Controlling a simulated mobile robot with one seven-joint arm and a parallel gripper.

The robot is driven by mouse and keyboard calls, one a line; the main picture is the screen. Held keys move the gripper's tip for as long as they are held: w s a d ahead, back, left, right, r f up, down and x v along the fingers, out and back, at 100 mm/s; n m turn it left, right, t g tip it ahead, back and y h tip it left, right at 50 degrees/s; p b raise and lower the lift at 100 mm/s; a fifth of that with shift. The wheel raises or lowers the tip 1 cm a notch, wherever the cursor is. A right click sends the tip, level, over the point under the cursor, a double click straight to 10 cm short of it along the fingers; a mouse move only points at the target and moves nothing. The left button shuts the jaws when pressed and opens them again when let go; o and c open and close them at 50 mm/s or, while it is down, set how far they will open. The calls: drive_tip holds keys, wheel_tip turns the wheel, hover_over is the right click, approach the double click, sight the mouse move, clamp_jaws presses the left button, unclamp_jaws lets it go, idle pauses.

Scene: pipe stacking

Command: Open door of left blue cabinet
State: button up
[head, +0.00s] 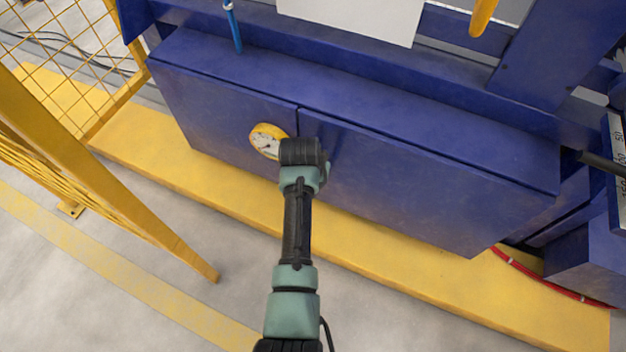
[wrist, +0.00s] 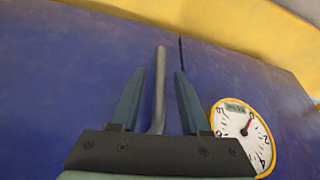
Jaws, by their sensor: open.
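The blue cabinet (head: 430,185) is low and wide, with a vertical seam between its left panel (head: 215,110) and its wider right panel. A grey bar handle (wrist: 160,85) shows in the wrist view, close beside the seam, on the side away from the gauge. My gripper (wrist: 159,72) is open, with one finger on each side of the handle and visible gaps to it. In the head view my gripper (head: 310,160) is in front of the seam; its wrist hides the handle and most of the fingers.
A yellow-rimmed round gauge (head: 267,140) is on the left panel, close to my gripper; it also shows in the wrist view (wrist: 242,135). A yellow mesh fence (head: 130,215) stands at the left. A yellow floor strip (head: 400,270) runs below the cabinet. Grey floor lies in front.

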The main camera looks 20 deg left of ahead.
drive_tip(key=shift+w+f, duration=0.15)
drive_tip(key=shift+f, duration=0.1)
clamp_jaws()
idle(1.4)
